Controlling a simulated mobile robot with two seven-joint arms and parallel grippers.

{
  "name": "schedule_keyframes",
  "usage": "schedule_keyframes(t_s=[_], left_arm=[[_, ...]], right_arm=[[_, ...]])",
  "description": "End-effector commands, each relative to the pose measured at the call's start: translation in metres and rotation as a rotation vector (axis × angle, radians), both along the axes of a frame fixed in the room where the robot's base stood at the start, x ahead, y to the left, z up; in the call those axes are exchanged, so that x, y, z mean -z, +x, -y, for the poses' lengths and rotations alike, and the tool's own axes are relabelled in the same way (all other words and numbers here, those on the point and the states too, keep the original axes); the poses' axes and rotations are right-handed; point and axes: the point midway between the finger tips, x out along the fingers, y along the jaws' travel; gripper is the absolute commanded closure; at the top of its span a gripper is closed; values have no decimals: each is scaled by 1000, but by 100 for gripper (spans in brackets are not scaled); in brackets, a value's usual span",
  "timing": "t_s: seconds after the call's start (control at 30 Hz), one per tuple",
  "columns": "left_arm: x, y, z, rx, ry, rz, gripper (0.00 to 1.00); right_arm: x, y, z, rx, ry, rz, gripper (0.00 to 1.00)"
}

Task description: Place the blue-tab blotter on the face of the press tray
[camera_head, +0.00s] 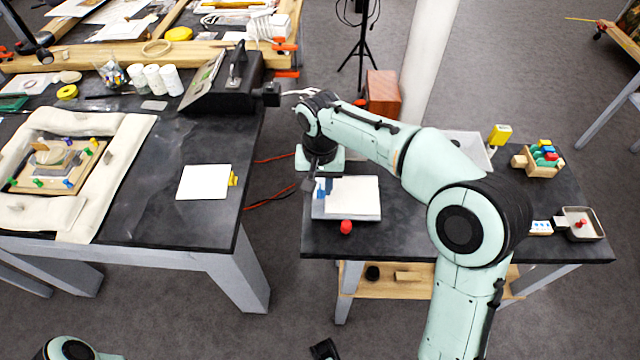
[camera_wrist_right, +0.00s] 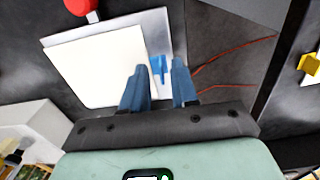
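The blue-tab blotter is a white sheet (camera_head: 357,196) on the right-hand table; it also shows in the wrist view (camera_wrist_right: 98,68). It lies on a flat grey plate (camera_wrist_right: 155,28), whose margin shows around it. Its blue tab (camera_wrist_right: 158,68) sticks out at one edge. My right gripper (camera_wrist_right: 160,86) is open, with its two blue fingers apart and the tab close to the gap between them. In the head view the right gripper (camera_head: 317,186) is over the sheet's left edge. I cannot tell for sure which object is the press tray. The left gripper is not recognisable.
A red knob (camera_head: 346,227) stands in front of the plate. A yellow-tab white sheet (camera_head: 204,182) lies on the left table, near a board with coloured pegs (camera_head: 60,165). A small metal tray (camera_head: 597,224) and a block crate (camera_head: 540,160) are at the right. A gap separates the tables.

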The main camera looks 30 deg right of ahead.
Motion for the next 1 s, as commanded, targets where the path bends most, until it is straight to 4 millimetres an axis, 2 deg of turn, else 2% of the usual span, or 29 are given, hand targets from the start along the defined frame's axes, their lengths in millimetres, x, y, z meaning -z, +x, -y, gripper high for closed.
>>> schedule_keyframes(t_s=[0.3, 0.5, 0.7, 1.0], left_arm=[[-14, 0, 0, 2, 0, -6, 57], [-22, 3, 0, 2, -1, -4, 57], [-25, 4, 0, 2, -1, -2, 57], [-25, 3, 0, 2, -1, -2, 57]], right_arm=[[-68, 1, -1, -1, 2, 7, 72], [-102, 1, -1, -2, 1, 4, 72], [-115, 0, -1, -1, 1, 2, 72], [-116, 0, 0, -1, 0, 1, 72]])
